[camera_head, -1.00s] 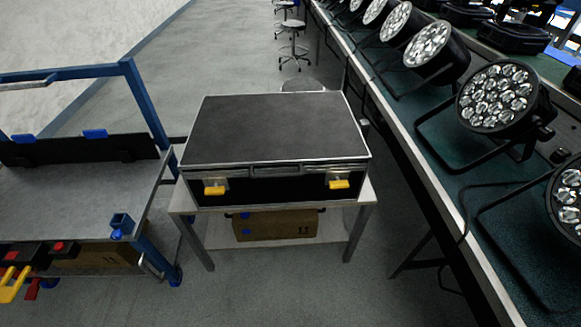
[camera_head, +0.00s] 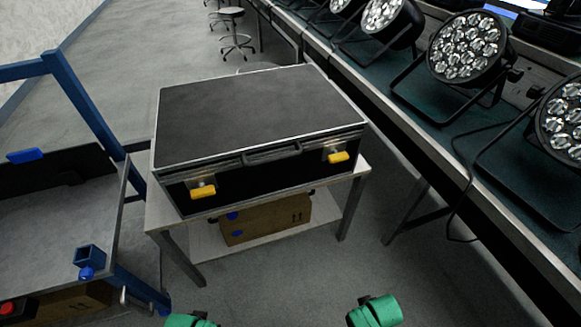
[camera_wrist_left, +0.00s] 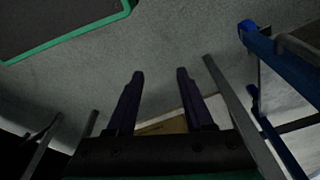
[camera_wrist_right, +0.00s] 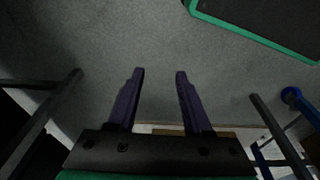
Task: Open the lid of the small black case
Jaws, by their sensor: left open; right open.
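The black case (camera_head: 255,112) with silver edges lies shut on a small white table. Its front has a black handle (camera_head: 271,154) in the middle and two yellow-tabbed latches, the left latch (camera_head: 203,191) and the right latch (camera_head: 338,157). In the head view only green parts of my arms show at the bottom edge, apart from the case. In the left wrist view my left gripper (camera_wrist_left: 160,75) is open and empty over the floor. In the right wrist view my right gripper (camera_wrist_right: 160,75) is open and empty.
The white table (camera_head: 162,226) has a lower shelf with a cardboard box (camera_head: 268,218). A blue-framed cart (camera_head: 85,105) stands close on the left. A long bench (camera_head: 425,135) with several par cans (camera_head: 468,48) runs along the right. Floor in front is clear.

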